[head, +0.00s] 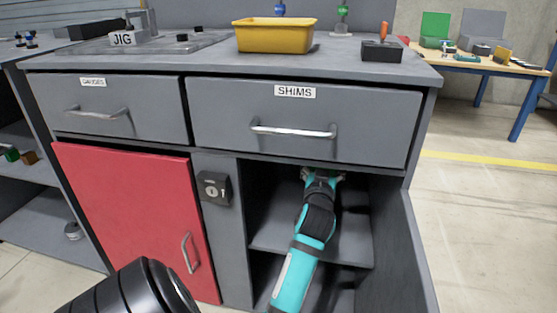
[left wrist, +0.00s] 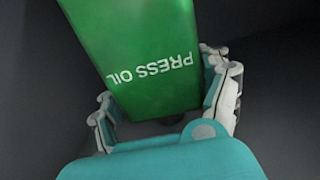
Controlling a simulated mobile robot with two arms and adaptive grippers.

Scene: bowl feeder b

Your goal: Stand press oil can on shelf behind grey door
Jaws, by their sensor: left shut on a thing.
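The green press oil can (left wrist: 140,50), with white lettering that reads upside down, sits between the fingers of my left gripper (left wrist: 168,100) in the left wrist view. The fingers are shut on it from both sides. In the head view my left gripper (head: 322,174) reaches into the open compartment under the SHIMS drawer, above the shelf (head: 345,243). The can is mostly hidden there by the gripper and the drawer edge. I cannot tell whether it touches the shelf. The grey door (head: 395,255) stands open on the right. My right gripper is not in view.
The SHIMS drawer (head: 300,125) and GAUGES drawer (head: 115,107) are shut above. A red door (head: 130,210) is shut on the left, with a lock box (head: 213,188) beside the opening. A yellow bin (head: 273,36) stands on top. Floor is clear at the right.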

